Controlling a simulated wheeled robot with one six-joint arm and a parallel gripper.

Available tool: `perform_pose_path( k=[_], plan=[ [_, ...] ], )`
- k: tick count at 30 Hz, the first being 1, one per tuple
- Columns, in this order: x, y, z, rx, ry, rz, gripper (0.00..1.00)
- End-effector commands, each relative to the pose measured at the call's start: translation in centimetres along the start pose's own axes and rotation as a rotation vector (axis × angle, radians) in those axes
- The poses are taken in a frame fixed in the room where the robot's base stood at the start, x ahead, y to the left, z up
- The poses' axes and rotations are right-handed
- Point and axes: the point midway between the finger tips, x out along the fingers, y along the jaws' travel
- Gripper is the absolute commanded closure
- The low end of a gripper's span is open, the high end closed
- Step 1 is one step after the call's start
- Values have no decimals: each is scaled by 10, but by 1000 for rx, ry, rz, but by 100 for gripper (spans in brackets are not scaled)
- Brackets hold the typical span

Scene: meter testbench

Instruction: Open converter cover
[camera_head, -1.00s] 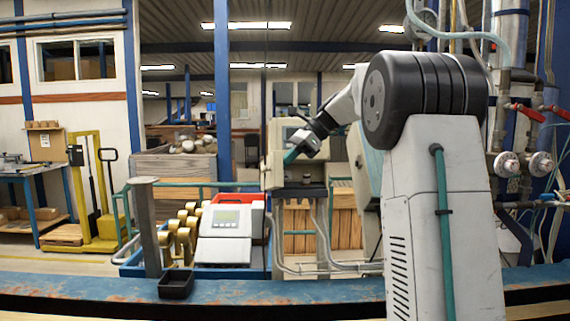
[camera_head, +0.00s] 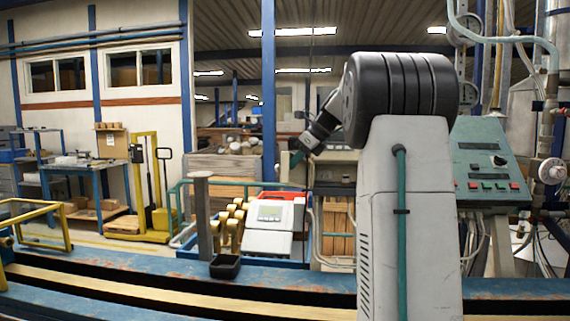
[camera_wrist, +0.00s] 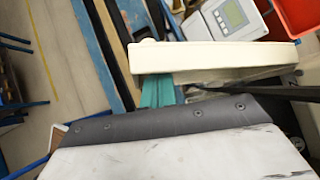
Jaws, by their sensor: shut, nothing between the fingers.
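My gripper (camera_head: 297,163) has a dark body and teal fingers. It is shut and empty, pointing down at the left side of this box. In the wrist view, a cream panel edge (camera_wrist: 220,57), apparently the cover, runs across the upper middle. My teal fingers (camera_wrist: 158,90) are just below that edge, close to it; I cannot tell whether they touch. The cover's hinge and how far it stands open are hidden.
A white meter (camera_head: 270,213) with a display stands by a red bin and brass-coloured parts. A grey post (camera_head: 201,213) and small black tray (camera_head: 225,266) are on the blue rail (camera_head: 110,248). A green control panel (camera_head: 486,160) stands right of my arm.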

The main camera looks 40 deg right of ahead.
Motion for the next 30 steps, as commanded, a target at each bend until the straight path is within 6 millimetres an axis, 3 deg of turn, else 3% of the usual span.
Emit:
perform_pose_path(
  k=[21,30],
  plan=[
    [4,-2,4,1,-1,-1,100],
    [-17,4,-9,-10,-1,5,100]
  ],
)
